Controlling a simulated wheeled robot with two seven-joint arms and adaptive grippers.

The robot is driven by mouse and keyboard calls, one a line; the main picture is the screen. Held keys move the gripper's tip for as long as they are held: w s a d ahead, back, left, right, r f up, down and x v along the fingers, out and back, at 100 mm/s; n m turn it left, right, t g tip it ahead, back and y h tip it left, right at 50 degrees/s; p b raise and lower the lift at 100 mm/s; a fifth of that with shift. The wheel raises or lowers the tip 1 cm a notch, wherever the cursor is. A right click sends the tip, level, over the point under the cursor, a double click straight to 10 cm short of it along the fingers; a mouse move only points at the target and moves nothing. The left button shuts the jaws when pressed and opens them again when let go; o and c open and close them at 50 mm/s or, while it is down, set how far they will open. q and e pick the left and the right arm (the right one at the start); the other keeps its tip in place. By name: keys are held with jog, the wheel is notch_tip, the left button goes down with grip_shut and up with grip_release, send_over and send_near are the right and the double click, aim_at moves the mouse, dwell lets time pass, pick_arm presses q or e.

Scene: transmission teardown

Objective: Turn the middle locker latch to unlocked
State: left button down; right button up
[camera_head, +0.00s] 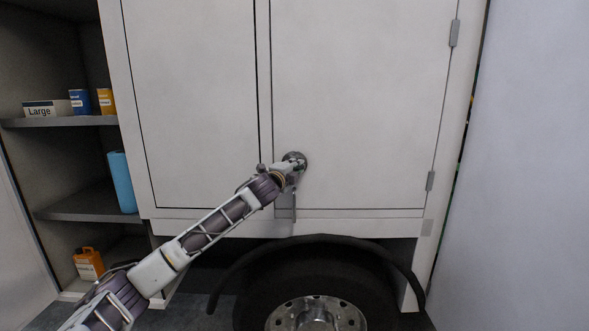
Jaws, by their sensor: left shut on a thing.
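The middle locker door (360,90) is a pale grey panel above the wheel, and it is closed. Its round dark metal latch (297,157) sits near the door's lower left corner. My left arm reaches in from the lower left, and my left gripper (290,168) is at the latch, shut on it. The gripper hides much of the latch, so I cannot tell which way it is turned. My right gripper is not in view.
Another closed door panel (190,100) is to the left. Open shelves (65,122) at far left hold a "Large" box (46,109), small containers and a blue roll (122,182). A wheel (316,300) with a black arch is below. A plain wall (535,160) closes the right side.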

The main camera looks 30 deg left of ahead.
pick_arm(q)
jog(key=c, duration=1.4)
grip_release()
jog(key=shift+d, duration=0.1)
jog(key=shift+s, duration=0.1)
jog(key=shift+s+d, duration=0.3)
jog(key=shift+s, duration=1.6)
jog(key=shift+s+d, duration=0.3)
jog(key=shift+s, duration=1.65)
jog(key=shift+s+d, duration=0.3)
jog(key=shift+s, duration=1.6)
jog(key=shift+f, duration=0.1)
